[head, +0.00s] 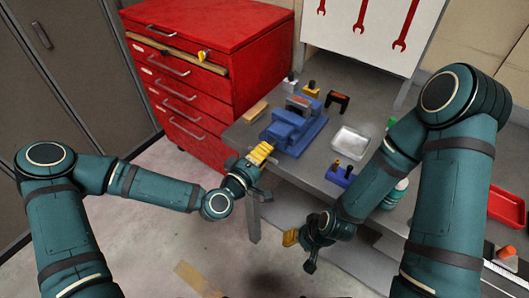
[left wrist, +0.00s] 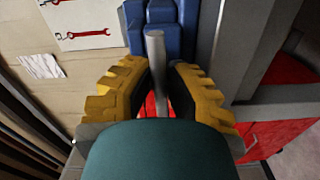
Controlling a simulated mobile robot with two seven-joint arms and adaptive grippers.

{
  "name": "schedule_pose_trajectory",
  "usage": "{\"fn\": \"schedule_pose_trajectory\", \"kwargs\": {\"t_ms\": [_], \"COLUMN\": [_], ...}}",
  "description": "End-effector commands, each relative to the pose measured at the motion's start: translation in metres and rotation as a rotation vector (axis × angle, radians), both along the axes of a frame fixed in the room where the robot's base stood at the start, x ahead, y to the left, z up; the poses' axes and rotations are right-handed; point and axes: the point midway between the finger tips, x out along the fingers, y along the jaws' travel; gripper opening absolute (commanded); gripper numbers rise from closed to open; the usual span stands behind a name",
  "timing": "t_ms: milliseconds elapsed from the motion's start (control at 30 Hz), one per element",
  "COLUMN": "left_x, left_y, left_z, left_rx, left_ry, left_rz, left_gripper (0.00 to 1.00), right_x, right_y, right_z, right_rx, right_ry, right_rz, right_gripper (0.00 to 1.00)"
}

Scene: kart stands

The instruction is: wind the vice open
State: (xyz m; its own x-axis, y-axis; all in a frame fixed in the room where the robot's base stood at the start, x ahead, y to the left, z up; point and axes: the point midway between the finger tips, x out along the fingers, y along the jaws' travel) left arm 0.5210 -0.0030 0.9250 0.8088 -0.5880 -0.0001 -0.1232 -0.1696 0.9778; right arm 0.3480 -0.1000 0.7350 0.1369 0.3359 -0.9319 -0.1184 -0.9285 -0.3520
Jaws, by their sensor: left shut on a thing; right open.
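The blue vice (head: 296,130) sits on the grey bench near its left front corner, and its blue body shows at the top of the left wrist view (left wrist: 136,28). My left gripper (head: 262,154) is at the front of the vice. In the left wrist view its yellow-padded fingers (left wrist: 160,88) stand on both sides of a grey metal bar (left wrist: 156,52), the vice handle, and are shut on it. The handle is mostly hidden by the gripper in the head view. My right gripper (head: 300,249) is open and empty, below and in front of the bench edge.
The grey bench (head: 335,115) also holds a metal tray (head: 349,143), a blue holder (head: 340,177), a dark bracket (head: 337,101) and a wooden block (head: 255,112). A red drawer cabinet (head: 215,60) stands at the left. The floor in front is mostly clear.

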Motion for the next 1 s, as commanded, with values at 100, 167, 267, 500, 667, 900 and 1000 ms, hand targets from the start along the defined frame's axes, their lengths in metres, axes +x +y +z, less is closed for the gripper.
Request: {"fn": "schedule_pose_trajectory", "kwargs": {"t_ms": [100, 167, 267, 500, 667, 900, 1000], "left_x": [0.000, 0.000, 0.001, 0.000, 0.000, 0.000, 0.000], "left_y": [0.000, 0.000, 0.000, 0.000, 0.000, 0.000, 0.000], "left_z": [0.000, 0.000, 0.000, 0.000, 0.000, 0.015, 0.032], "left_rx": [0.001, 0.001, 0.001, 0.001, 0.000, 0.001, 0.002], "left_ry": [-0.002, -0.002, -0.001, -0.001, 0.000, -0.003, -0.008], "left_rz": [0.002, 0.002, 0.002, 0.001, 0.001, 0.000, 0.000], "left_gripper": [0.00, 0.00, 0.00, 0.48, 0.48, 0.48, 0.48], "right_x": [0.000, 0.000, 0.000, 0.000, 0.000, 0.000, 0.000], "right_y": [0.000, 0.000, 0.000, 0.000, 0.000, 0.000, 0.000], "right_z": [0.000, 0.000, 0.000, 0.000, 0.000, 0.000, 0.000], "right_rx": [0.000, 0.000, 0.000, 0.000, 0.000, 0.000, 0.000], "right_ry": [0.000, 0.000, 0.000, 0.000, 0.000, 0.000, 0.000], "right_rz": [0.000, 0.000, 0.000, 0.000, 0.000, 0.000, 0.000], "right_gripper": [0.47, 0.47, 0.47, 0.47, 0.47, 0.47, 0.47]}}
